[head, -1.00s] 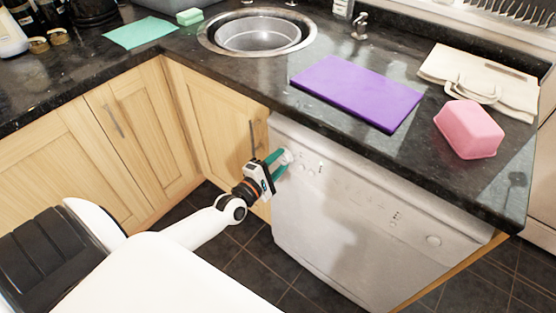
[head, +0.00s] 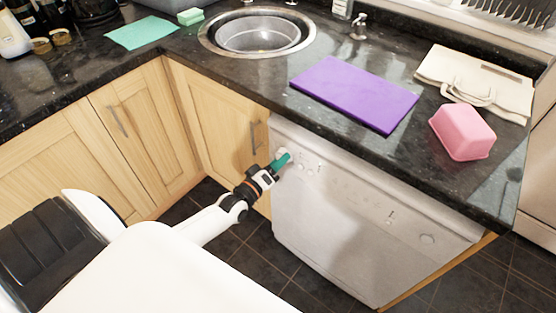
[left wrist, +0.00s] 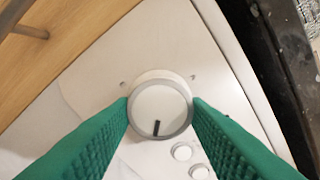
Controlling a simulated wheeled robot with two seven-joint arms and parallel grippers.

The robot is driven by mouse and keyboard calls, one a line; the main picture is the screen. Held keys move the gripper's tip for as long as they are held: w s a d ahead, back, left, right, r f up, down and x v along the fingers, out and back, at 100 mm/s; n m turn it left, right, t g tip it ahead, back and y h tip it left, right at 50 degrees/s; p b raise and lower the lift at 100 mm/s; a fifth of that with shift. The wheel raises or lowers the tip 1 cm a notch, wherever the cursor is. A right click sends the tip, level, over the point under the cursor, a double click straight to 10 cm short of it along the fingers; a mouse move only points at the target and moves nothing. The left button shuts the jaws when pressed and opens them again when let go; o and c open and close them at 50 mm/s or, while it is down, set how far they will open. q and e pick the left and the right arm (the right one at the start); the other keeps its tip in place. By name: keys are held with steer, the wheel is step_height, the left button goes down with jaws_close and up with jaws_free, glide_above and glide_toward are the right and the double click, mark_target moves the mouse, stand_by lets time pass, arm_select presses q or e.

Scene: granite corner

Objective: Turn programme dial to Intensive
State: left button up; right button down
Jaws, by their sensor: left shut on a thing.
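The programme dial (left wrist: 160,108) is a round white knob with a grey rim and a dark pointer mark, on the dishwasher's front panel. In the left wrist view its pointer lies toward the lower part of the knob. My left gripper (head: 284,160) is shut on the dial, with its green fingers (left wrist: 160,112) against both sides of it. In the head view the fingers mostly hide the dial (head: 288,152). The white dishwasher (head: 350,215) stands under the counter. The panel's labels are too small to read. My right gripper is not in view.
Two small round buttons (left wrist: 182,152) sit close to the dial. A cupboard handle (head: 254,136) is just left of the dishwasher. The dark counter (head: 245,75) overhangs above, with a purple board (head: 355,92), a pink tub (head: 463,132) and a bag (head: 475,80) on it.

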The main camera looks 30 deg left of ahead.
arm_select(q)
steer(key=shift+a+m+p, duration=0.2)
steer(key=shift+m+p, duration=0.85)
steer(key=shift+m, duration=9.15)
steer(key=o, duration=1)
steer(key=s, duration=0.8)
steer(key=s+a, duration=0.1)
steer(key=s, duration=0.3)
